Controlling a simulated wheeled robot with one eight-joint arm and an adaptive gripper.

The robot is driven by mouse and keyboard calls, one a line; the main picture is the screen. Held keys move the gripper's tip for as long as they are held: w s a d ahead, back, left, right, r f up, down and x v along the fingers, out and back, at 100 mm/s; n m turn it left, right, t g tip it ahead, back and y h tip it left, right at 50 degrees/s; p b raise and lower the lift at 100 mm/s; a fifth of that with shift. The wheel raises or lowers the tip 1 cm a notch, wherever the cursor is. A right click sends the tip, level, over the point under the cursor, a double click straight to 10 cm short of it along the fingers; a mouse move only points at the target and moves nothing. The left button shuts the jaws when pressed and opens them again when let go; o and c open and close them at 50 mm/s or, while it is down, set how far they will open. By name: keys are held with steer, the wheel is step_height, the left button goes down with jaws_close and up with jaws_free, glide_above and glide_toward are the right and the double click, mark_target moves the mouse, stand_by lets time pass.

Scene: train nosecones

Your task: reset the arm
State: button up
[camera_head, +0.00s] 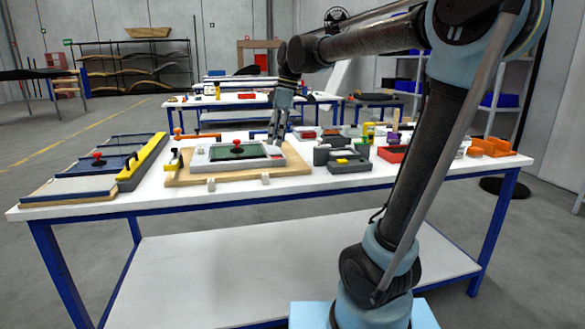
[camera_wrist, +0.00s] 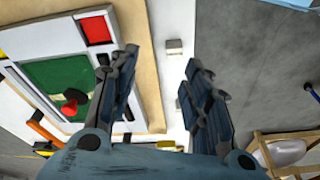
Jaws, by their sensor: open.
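My gripper (camera_head: 279,124) hangs from my arm over the white worktable (camera_head: 310,189), above the right part of a board. In the wrist view my gripper (camera_wrist: 157,62) has its two dark fingers apart, with nothing between them. The board (camera_head: 220,160) is a light frame with a green panel on a wooden base. A red knob (camera_head: 236,146) stands on the green panel, and it also shows in the wrist view (camera_wrist: 69,107).
A yellow bar (camera_head: 143,161) and flat panels (camera_head: 72,187) lie at the table's left. Dark grey blocks (camera_head: 349,164), a red tray (camera_head: 392,153) and orange parts (camera_head: 491,146) lie at the right. More tables stand behind.

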steer(key=s+d+f+m+t+h, duration=0.1)
steer(key=s+d+f+m, duration=0.7)
steer(key=s+d+f, duration=0.2)
steer(key=s+d+f+m+t+h, duration=0.1)
steer(key=s+d+f+m, duration=0.7)
steer(key=d+f, duration=0.5)
step_height(320, 180, down, 3)
steer(key=shift+s+d+r+m, duration=0.15)
steer(key=shift+s+d+m, duration=0.2)
steer(key=shift+s, duration=0.9)
steer(key=shift+w+f, duration=0.2)
steer(key=shift+w, duration=0.25)
